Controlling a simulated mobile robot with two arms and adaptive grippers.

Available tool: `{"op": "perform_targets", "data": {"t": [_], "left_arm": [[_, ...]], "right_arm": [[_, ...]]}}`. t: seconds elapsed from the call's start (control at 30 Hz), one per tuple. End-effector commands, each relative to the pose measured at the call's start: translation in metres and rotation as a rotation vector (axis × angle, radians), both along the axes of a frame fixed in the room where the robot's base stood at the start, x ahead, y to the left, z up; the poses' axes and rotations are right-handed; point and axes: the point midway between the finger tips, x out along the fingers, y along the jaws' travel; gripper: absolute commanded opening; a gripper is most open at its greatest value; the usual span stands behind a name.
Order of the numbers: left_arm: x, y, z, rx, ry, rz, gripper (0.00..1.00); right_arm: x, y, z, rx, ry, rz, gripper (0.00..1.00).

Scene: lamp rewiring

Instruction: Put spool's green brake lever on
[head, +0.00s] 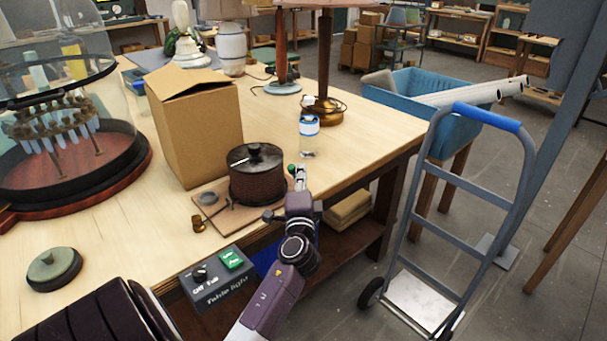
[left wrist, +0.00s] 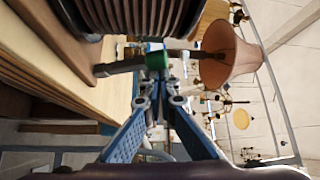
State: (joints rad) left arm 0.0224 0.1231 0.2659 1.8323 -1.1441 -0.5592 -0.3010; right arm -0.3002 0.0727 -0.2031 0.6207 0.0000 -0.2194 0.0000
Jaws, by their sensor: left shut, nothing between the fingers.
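The spool (head: 256,177) is a dark wound drum with a black top and knob, on a small wooden board (head: 212,203) near the table's front edge. The lever's green tip (head: 291,168) shows at the spool's right side. In the left wrist view the green tip (left wrist: 156,60) sits by a dark bar beneath the ribbed spool (left wrist: 140,15). My left gripper (head: 299,178) is shut and empty beside the tip. Its fingertips (left wrist: 157,84) lie just below the green tip in the wrist view; whether they touch it I cannot tell. My right gripper is not in view.
A cardboard box (head: 195,125) stands behind the spool, and a small clear bottle (head: 308,135) stands to its right. A table-light switch box (head: 219,279) is at the front edge. A glass-domed device (head: 65,110) fills the left. A hand truck (head: 452,215) stands right of the table.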

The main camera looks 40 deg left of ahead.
Motion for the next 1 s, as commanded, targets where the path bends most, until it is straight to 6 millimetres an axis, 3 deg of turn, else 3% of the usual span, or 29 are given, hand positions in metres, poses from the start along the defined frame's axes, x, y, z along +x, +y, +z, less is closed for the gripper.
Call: {"op": "perform_targets", "data": {"t": [0.67, 1.0], "left_arm": [[-0.006, 0.001, -0.004, -0.002, 0.005, 0.01, 0.0], [-0.046, -0.041, -0.011, -0.004, 0.007, 0.005, 0.0]], "right_arm": [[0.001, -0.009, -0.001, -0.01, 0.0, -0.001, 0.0], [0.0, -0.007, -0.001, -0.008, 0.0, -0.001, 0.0]]}}
